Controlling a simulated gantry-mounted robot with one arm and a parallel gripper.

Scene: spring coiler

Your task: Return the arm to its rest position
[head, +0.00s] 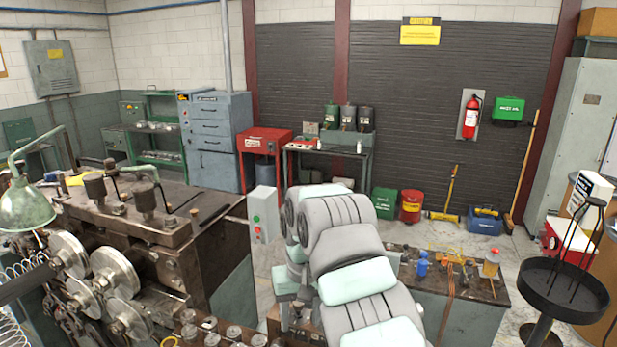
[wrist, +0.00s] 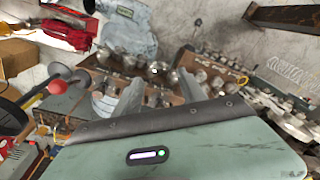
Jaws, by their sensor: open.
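My arm (head: 345,250), grey with pale mint panels, rises in the middle of the head view, beside the coiler and in front of the back wall. My gripper is not clearly seen in the head view; the arm's lower end runs out of the bottom edge. In the wrist view my gripper (wrist: 160,95) shows as two grey fingers set apart with nothing between them. Beyond the fingers lie brown trays (wrist: 205,88) of small metal parts; contact with them is not visible.
The spring coiler (head: 150,225) stands close on the left, with metal rollers and a green lamp (head: 27,206). A grey button box (head: 263,214) is near the arm. A tool bench (head: 465,305) and a round black stand (head: 563,290) are on the right. Open floor shows behind.

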